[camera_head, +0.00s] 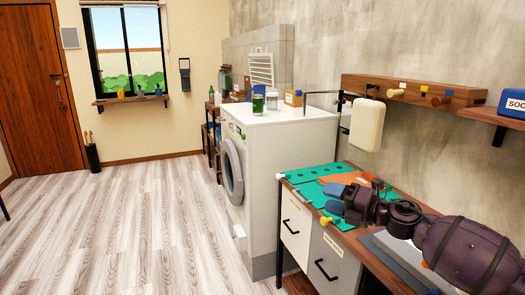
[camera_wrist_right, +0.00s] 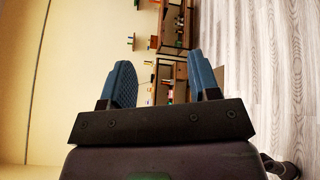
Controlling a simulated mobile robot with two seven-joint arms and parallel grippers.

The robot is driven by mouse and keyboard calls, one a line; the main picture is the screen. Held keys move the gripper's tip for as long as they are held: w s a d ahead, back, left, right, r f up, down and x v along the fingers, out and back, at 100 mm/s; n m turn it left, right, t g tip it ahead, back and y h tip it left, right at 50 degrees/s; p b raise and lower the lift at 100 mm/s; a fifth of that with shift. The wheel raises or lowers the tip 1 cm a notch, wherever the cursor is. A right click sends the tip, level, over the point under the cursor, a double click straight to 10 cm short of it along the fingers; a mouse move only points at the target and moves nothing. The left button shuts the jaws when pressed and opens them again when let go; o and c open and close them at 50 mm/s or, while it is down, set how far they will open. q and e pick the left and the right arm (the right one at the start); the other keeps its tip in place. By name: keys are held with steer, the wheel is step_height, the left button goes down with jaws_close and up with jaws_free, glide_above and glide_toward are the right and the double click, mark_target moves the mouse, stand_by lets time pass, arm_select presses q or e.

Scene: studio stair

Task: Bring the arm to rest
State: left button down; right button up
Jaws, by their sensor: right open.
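My right arm comes in from the lower right of the head view, over the worktop. My right gripper (camera_head: 335,198) is open, with two blue fingers pointing left above the green mat (camera_head: 312,172). How high it is over the mat is hard to tell. In the right wrist view the fingers of the right gripper (camera_wrist_right: 163,80) stand well apart, with nothing held between them. My left gripper is in neither view.
The worktop stands on drawers (camera_head: 332,262). A white washing machine (camera_head: 262,165) bears jars. A wall rack (camera_head: 405,91) with pegs, a hanging cream object (camera_head: 368,125) and a blue box (camera_head: 511,103) are above. The wooden floor (camera_head: 130,225) at left is largely clear.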

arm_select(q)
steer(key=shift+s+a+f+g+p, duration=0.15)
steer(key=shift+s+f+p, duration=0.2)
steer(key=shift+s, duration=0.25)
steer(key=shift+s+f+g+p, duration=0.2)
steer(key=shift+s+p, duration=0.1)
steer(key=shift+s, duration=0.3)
arm_select(e)
steer(key=s+d+f+m+h, duration=0.3)
steer(key=s+f+m+h, duration=0.1)
steer(key=s+f+m, duration=0.6)
steer(key=s+d+f+m+h, duration=0.3)
steer(key=s+f+m+h, duration=0.2)
steer(key=s+f+m, duration=0.6)
steer(key=s+d+f+m+h, duration=0.3)
steer(key=s+f+m, duration=0.7)
steer(key=s, duration=0.9)
steer(key=shift+s+d+f+m+h, duration=0.4)
steer(key=shift+f+h, duration=0.4)
steer(key=shift+h, duration=0.2)
